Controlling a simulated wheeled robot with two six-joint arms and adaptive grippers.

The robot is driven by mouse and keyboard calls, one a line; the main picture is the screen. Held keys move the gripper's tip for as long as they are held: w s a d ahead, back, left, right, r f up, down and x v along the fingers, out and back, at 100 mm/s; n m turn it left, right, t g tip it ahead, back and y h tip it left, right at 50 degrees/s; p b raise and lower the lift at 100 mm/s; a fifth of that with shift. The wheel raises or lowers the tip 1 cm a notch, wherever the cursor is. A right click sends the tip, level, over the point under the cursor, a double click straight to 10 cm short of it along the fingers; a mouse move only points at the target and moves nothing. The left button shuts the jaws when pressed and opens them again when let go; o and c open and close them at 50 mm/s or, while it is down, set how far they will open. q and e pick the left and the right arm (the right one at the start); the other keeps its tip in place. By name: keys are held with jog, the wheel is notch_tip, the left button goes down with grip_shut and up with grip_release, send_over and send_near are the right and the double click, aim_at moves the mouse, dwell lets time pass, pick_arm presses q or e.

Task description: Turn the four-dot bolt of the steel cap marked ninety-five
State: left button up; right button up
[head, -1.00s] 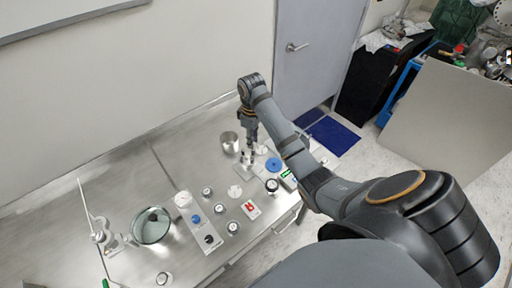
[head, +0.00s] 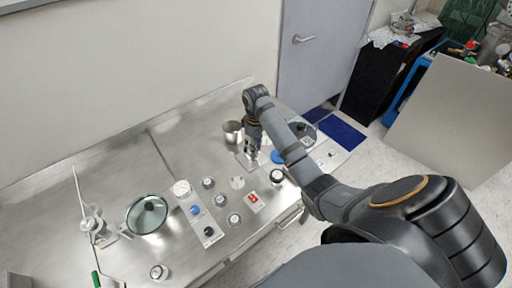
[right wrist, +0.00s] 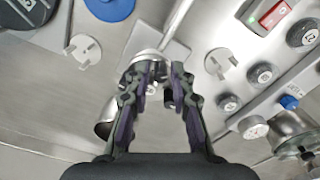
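My right gripper (head: 252,158) is over the back right part of the steel table in the head view, near a small plate. In the right wrist view its two fingertips (right wrist: 164,68) are apart, with a visible gap between them. A round steel fitting (right wrist: 146,54) lies just beyond the left finger and is partly hidden by it; I cannot tell whether they touch. It sits by a grey plate (right wrist: 178,52) with a thin rod. I cannot read a ninety-five or make out a four-dot bolt on anything here. My left gripper is not in view.
A steel cup (head: 233,132) stands left of the gripper, and a blue disc (head: 278,157) lies right of it. Several round knobs and a red switch (head: 252,197) stand nearer the front. A glass-topped vessel (head: 147,214) is at left. The table's back left is clear.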

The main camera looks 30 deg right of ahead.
grip_shut()
jog(key=shift+r+p, duration=0.1)
jog(key=shift+p, duration=0.3)
jog(key=m+p, duration=0.6)
jog(key=p, duration=0.3)
jog(key=shift+r, duration=0.2)
jog(key=m+p, duration=0.1)
jog(key=m, duration=0.1)
jog(key=shift+f+m, duration=0.2)
jog(key=shift+m, duration=0.2)
jog(key=shift+f+m, duration=0.1)
jog(key=shift+m, duration=1.4)
grip_release()
